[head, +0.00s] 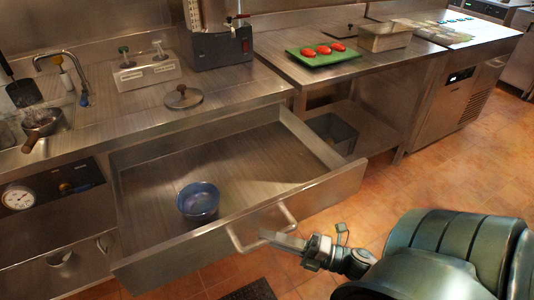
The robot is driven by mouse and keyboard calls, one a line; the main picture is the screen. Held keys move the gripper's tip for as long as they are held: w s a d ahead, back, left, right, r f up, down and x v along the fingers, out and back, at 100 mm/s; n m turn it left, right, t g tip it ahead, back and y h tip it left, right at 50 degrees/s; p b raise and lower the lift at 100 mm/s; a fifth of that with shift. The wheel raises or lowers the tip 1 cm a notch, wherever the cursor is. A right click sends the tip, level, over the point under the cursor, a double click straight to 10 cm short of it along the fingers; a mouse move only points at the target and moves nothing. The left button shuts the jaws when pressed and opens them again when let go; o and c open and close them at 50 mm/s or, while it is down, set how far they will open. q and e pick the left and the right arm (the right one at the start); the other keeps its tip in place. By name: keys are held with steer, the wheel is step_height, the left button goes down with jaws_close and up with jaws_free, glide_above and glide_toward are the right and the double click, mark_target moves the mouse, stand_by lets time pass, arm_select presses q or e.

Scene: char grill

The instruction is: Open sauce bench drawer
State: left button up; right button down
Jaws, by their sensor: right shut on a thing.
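The steel sauce bench drawer (250,228) is pulled well out from under the counter, and its inside shows. A blue bowl (198,201) stands in it near the front panel. The drawer's bar handle (286,212) sits on the outer face of the front panel. My right gripper (270,238) reaches in from the lower right and is shut at the lower part of the handle; its fingertips are small in the picture. My left gripper is not in view.
A steel counter (130,113) above holds a lid (183,97) and a dark appliance (221,48). A green tray (322,54) with red items is on the bench to the right. Tiled floor (400,195) is clear at right.

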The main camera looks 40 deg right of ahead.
steer(key=c, duration=1.7)
jaws_free()
steer(key=shift+c, duration=0.2)
steer(key=shift+s, duration=0.1)
